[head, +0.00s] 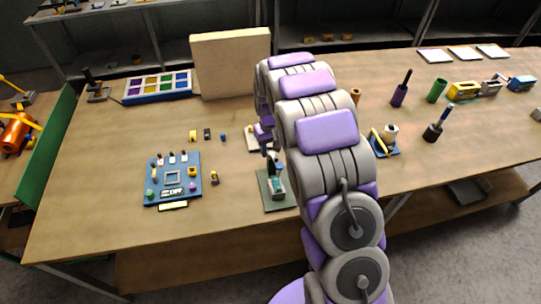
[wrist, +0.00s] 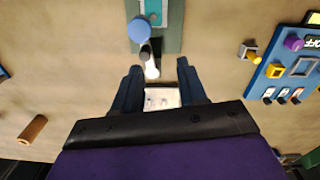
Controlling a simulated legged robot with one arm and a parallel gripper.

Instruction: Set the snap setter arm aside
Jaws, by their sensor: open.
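The snap setter stands on a green base plate (head: 268,204) on the bench, just left of my arm in the head view. Its base (wrist: 176,38) is at the top of the wrist view, with a teal part on it. What looks like the setter arm (wrist: 152,68), with a white end, a dark middle and a blue round part, points towards my gripper. My gripper (wrist: 160,80) is open, its two dark fingers on either side just short of the white end. I see nothing held. My arm partly hides the setter in the head view.
A small pale block (wrist: 162,98) lies below, between the fingers. A blue tray (head: 173,200) of small parts is at left. A brown cylinder (wrist: 32,129) lies apart. A tan board (head: 230,62) stands at the back. Bare bench (head: 100,135) shows at far left.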

